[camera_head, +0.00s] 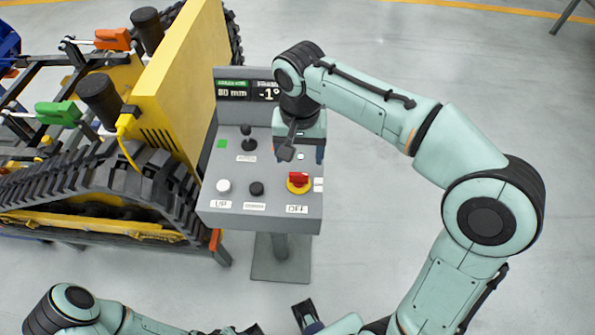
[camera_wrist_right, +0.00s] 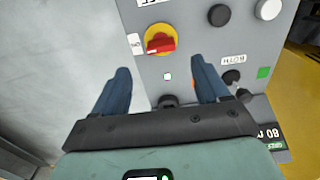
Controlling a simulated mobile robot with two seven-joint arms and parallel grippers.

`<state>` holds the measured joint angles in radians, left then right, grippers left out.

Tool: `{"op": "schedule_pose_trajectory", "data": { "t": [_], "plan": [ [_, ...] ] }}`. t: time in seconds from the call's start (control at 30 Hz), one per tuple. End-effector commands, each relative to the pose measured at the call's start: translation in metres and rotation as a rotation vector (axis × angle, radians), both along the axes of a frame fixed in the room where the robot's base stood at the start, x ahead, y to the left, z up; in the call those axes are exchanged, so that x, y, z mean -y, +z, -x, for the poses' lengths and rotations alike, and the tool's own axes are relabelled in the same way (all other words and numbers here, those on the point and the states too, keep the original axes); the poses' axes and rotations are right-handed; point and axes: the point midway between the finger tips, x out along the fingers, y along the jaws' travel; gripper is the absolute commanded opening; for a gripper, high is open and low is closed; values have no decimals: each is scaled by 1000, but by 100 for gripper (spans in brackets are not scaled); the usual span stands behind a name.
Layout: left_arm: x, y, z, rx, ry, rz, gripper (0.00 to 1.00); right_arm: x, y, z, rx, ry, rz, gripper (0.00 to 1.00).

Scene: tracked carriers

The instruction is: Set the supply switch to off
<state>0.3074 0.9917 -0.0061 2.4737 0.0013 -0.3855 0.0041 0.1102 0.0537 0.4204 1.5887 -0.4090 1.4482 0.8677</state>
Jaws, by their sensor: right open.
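The supply switch (camera_head: 298,181) is a red rotary handle on a round yellow base, at the right front of the grey control panel (camera_head: 225,190). An "OFF" label (camera_head: 297,209) sits in front of it, and small white labels are at its right. In the right wrist view the red handle (camera_wrist_right: 160,46) lies roughly crosswise, apart from my fingers. My right gripper (camera_head: 300,156) is open and empty above the panel, just behind the switch. Its two blue fingers (camera_wrist_right: 162,88) are spread wide. My left arm shows at the bottom edge; its gripper's state is unclear.
A white button (camera_head: 223,186), a black button (camera_head: 256,188) and a joystick (camera_head: 248,141) share the panel. A display (camera_head: 233,91) reads 80 mm and -1°. The yellow tracked carrier (camera_head: 180,80) stands close at the left.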

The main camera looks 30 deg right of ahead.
Motion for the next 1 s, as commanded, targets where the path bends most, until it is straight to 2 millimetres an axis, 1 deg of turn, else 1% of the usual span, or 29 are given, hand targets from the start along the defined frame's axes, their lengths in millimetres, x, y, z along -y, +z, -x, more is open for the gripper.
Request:
{"op": "schedule_pose_trajectory", "data": {
  "t": [0.03, 0.2, 0.3, 0.4, 0.5, 0.6, 0.87, 0.9, 0.97, 1.0],
  "plan": [
    [0, -5, 2, -2, 0, 0, 43, 0, -15, 1, -5, 0, 0, 74],
    [0, -11, 3, -4, 0, 0, 43, 0, -50, 1, -5, 0, 0, 74],
    [0, -14, 4, -5, 0, -1, 43, 0, -67, 1, -4, -1, 0, 74],
    [0, -16, 5, -6, 0, 0, 43, 0, -79, 0, -3, 0, 1, 74],
    [0, -17, 5, -6, 0, 0, 43, 0, -86, 0, -1, 0, 0, 74],
    [0, -17, 5, -6, 0, 0, 43, 0, -90, 0, -1, 0, -1, 74],
    [0, -17, 5, -6, 0, 0, 43, 0, -90, 0, 1, 0, -1, 74],
    [0, -17, 5, -6, 0, 0, 43, 0, -90, 0, 0, 0, 0, 61],
    [0, -17, 5, -6, 0, 0, 43, 0, -90, 0, 0, 0, 0, 42],
    [0, -17, 5, -6, 0, 0, 43, 0, -90, 0, 0, 0, 0, 29]
  ]
}}
